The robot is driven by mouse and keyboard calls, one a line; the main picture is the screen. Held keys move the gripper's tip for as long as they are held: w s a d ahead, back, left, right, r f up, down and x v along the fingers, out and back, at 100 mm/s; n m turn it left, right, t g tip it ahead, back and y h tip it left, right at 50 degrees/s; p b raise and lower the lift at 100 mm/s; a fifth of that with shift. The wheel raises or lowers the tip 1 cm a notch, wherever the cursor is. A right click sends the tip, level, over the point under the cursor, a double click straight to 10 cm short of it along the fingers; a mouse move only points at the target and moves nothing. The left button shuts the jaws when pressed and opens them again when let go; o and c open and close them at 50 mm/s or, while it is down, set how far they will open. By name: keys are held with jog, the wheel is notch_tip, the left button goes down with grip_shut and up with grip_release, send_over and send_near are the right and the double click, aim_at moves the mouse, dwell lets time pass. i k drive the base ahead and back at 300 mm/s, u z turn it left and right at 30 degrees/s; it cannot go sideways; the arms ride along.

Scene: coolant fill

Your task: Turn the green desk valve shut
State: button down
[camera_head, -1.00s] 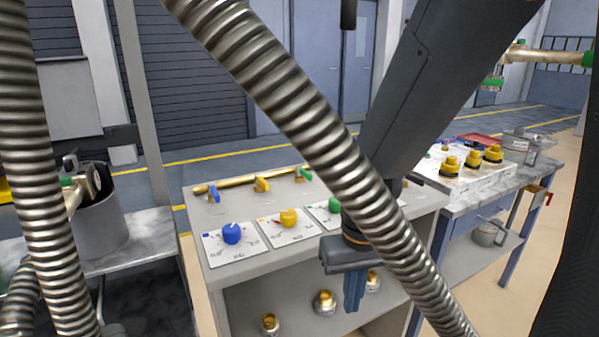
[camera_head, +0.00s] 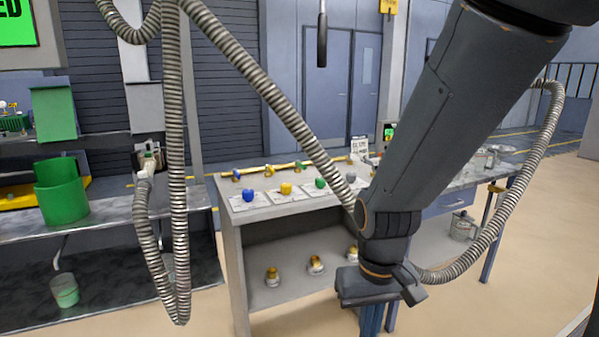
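The valve desk (camera_head: 232,222) stands in the middle, with a row of coloured round knobs on white plates. The green knob (camera_head: 320,183) sits right of the yellow knob (camera_head: 286,188) and blue knob (camera_head: 249,193). Behind it, a small green handle (camera_head: 298,166) sits on a brass pipe along the desk's back edge. My gripper (camera_head: 371,320) points down in front of the desk, lower and to the right of the green knob, apart from it. Its fingers lie close together with nothing seen between them; their tips are cut off by the frame's bottom.
A corrugated hose (camera_head: 262,82) crosses the view and ends near my wrist. A green bucket (camera_head: 62,190) stands on the left bench (camera_head: 105,209). Brass-topped fittings (camera_head: 315,265) sit on the desk's lower shelf. A blue-legged workbench (camera_head: 490,257) stands at the right. Floor in front is clear.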

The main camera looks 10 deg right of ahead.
aim_at(298, 165)
jog(key=z, duration=0.7)
jog(key=i, duration=1.05)
jog(key=u, duration=0.1)
